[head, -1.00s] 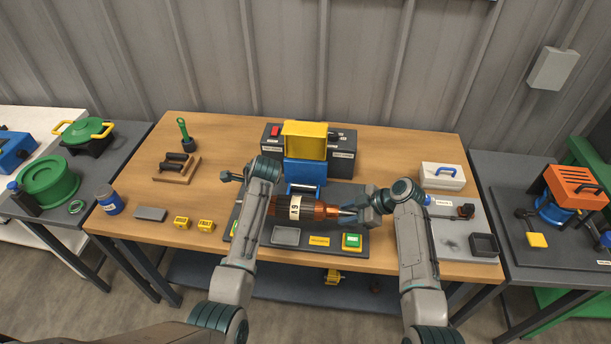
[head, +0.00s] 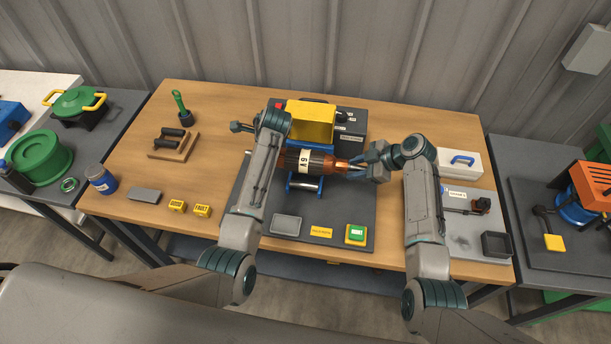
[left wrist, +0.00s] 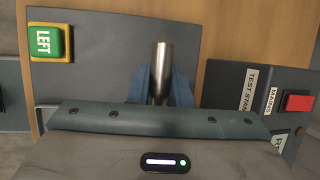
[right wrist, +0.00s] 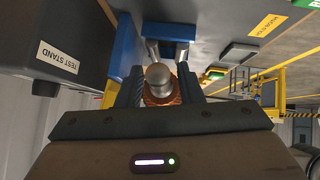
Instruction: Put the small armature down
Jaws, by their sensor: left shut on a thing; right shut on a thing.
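My left gripper (left wrist: 160,86) is shut on the other end, a bare steel shaft (left wrist: 161,62) in the left wrist view. In the head view my left arm hides the left fingers.
The dark test stand box with a yellow block (head: 310,121) rises behind the armature. On the grey base plate (head: 340,213) are a grey pad (head: 286,225) and a green button (head: 356,233). A wooden rack (head: 173,147) stands left; the wooden tabletop around it is mostly clear.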

